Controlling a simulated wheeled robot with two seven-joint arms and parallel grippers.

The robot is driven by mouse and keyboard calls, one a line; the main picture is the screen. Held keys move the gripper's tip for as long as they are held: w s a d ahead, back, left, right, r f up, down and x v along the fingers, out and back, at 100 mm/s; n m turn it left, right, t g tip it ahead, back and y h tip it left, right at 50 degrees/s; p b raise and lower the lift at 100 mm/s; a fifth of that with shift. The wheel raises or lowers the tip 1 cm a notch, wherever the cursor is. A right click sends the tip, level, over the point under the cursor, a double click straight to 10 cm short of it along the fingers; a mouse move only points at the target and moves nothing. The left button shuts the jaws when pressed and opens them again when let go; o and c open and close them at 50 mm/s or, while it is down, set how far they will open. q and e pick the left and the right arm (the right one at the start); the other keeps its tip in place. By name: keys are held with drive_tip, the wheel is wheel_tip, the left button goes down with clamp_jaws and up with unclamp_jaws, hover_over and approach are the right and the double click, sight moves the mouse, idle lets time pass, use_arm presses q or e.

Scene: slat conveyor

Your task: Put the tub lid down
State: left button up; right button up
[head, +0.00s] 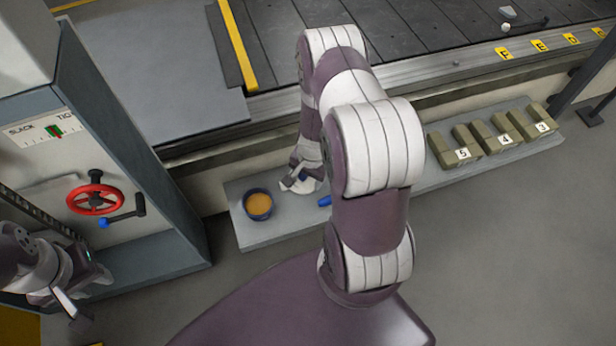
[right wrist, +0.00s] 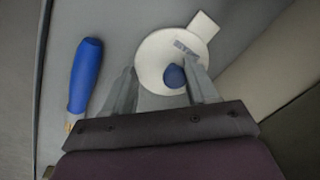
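The tub lid (right wrist: 156,50) is a white disc with a blue knob (right wrist: 174,77); it appears to lie flat on the grey shelf. In the head view the lid (head: 304,186) is partly hidden by my right gripper (head: 298,176). In the right wrist view the fingers of my right gripper (right wrist: 160,72) are apart over the lid. The knob is between them, close to the right finger, with a clear gap to the left one. The open blue tub (head: 258,205), with orange-brown contents, stands left of the lid. My left gripper (head: 62,304) is at the lower left, away from the shelf; its opening is unclear.
A blue-handled tool (right wrist: 85,75) lies on the shelf (head: 250,238) beside the lid. Olive blocks numbered 5, 4 and 3 (head: 463,154) stand further right. The slat conveyor (head: 420,30) runs behind. A cabinet with a red handwheel (head: 95,199) stands left.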

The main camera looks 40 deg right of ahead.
drive_tip(key=o, duration=0.4)
wheel_tip(320, 180, up, 12)
drive_tip(key=p, duration=0.8)
wheel_tip(320, 180, up, 11)
drive_tip(key=n, duration=0.6)
hover_over(311, 184)
drive_tip(key=w+a, duration=0.2)
drive_tip(key=a, duration=0.5)
drive_tip(key=s+a+r+n, duration=0.2)
drive_tip(key=r, duration=0.1)
drive_tip(key=s+a+r+n, duration=0.2)
drive_tip(key=r, duration=0.1)
drive_tip(key=s+a+r+n, duration=0.1)
drive_tip(key=s+r+n, duration=0.1)
drive_tip(key=r+n, duration=0.1)
drive_tip(key=shift+s+a+t, duration=0.3)
drive_tip(key=shift+s+a, duration=0.1)
